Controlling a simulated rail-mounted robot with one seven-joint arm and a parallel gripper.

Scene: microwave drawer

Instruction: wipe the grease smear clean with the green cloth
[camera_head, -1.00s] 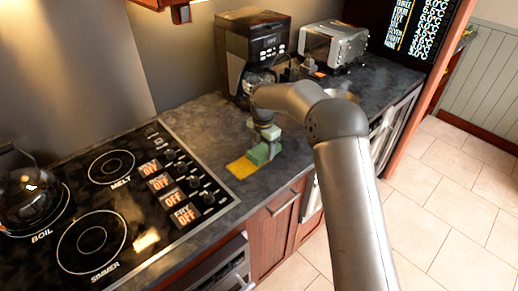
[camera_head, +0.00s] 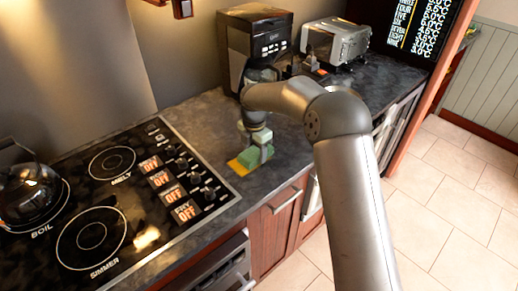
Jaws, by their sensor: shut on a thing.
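The green cloth (camera_head: 251,157) is a small block-like green piece held at the counter surface, between the stove and the coffee maker. My gripper (camera_head: 258,143) points down and is shut on the cloth. A yellow patch (camera_head: 236,167), which looks like the grease smear, lies flat on the dark counter. The cloth is over its upper right part and hides some of it. The yellow shows at the patch's left and lower edges. I cannot tell exactly how firmly the cloth presses on the counter.
The black stove (camera_head: 130,190) with knobs and a kettle (camera_head: 28,192) is to the left. A coffee maker (camera_head: 254,35) stands close behind my gripper. A toaster (camera_head: 337,40) is further right. The counter's front edge (camera_head: 262,199) is near the patch.

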